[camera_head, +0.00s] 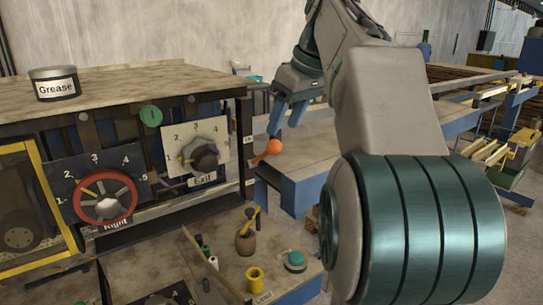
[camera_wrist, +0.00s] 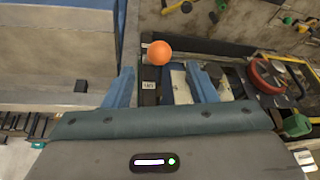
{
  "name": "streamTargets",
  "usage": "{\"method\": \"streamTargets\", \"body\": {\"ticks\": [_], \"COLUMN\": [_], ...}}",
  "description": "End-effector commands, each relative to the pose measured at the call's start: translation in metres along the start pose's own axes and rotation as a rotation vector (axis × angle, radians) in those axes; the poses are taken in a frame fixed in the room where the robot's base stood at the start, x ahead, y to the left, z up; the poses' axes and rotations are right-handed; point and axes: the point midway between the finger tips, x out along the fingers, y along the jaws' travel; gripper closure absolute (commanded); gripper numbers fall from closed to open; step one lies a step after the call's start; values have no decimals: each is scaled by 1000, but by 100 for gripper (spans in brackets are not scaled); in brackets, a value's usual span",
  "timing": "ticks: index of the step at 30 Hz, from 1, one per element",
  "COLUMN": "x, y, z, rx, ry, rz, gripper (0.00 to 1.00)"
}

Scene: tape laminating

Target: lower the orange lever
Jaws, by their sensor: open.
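The orange lever has a round orange ball knob (camera_head: 275,147) on a short stalk, at the right end of the machine's front in the head view. The knob also shows in the wrist view (camera_wrist: 159,53), ahead of the fingers and between their lines. My gripper (camera_head: 289,111) is in the upper middle of the head view, just above the knob, with its blue fingers pointing down. In the wrist view my gripper (camera_wrist: 163,82) has its two blue fingers spread apart with nothing between them. The knob looks apart from the fingers.
A lower shelf holds a yellow spool (camera_head: 254,279), a brown pot (camera_head: 246,242) and a teal-topped item (camera_head: 295,260). A blue-framed table (camera_head: 308,160) stands behind the lever.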

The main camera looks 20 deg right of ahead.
Motion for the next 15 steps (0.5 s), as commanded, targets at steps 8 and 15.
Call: {"method": "streamTargets", "body": {"ticks": [8,15], "x": [58,87], "y": [1,2], "z": [2,2], "rx": [4,6], "ry": [-3,-2], "rz": [-1,2], "gripper": [48,48]}}
